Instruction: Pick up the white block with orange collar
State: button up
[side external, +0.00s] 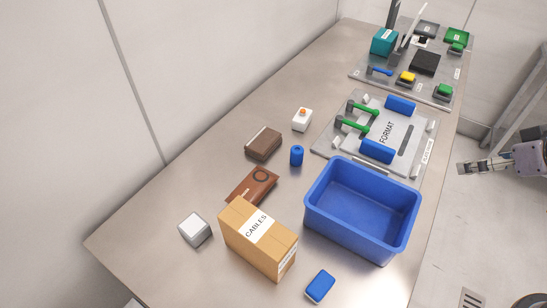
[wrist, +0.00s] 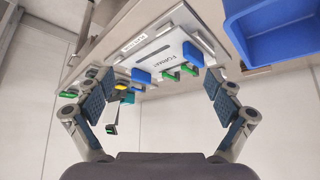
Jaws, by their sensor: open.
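The white block with an orange collar (side external: 302,119) stands on the metal table in the side view, left of the grey FORMAT plate. It does not show in the wrist view. My gripper (side external: 464,168) is at the right edge of the side view, off the table's right side and well away from the block. In the wrist view its two fingers (wrist: 158,112) are spread wide with nothing between them.
A blue bin (side external: 325,222) stands near the table's right edge, between my gripper and the table's front part. The FORMAT plate (side external: 412,128), a brown box (side external: 263,143), a blue cylinder (side external: 296,156) and a CABLES carton (side external: 258,239) surround the block's area.

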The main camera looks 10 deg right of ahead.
jog(key=w+a+r+n, duration=0.25)
jog(key=w+r, duration=0.25)
jog(key=w, duration=0.4)
jog(key=n+g+y, duration=0.3)
jog(key=n+g, duration=0.1)
jog(key=n, duration=0.2)
send_over(304, 112)
jog(key=s+d, duration=0.3)
notch_tip(304, 112, down, 10)
jog(key=shift+a+x, duration=0.1)
jog(key=shift+x, duration=2.65)
jog(key=shift+a+x, duration=0.15)
jog(key=shift+x, duration=2.65)
jog(key=shift+r, duration=0.15)
jog(key=c, duration=1.3)
jog(key=shift+c, duration=0.2)
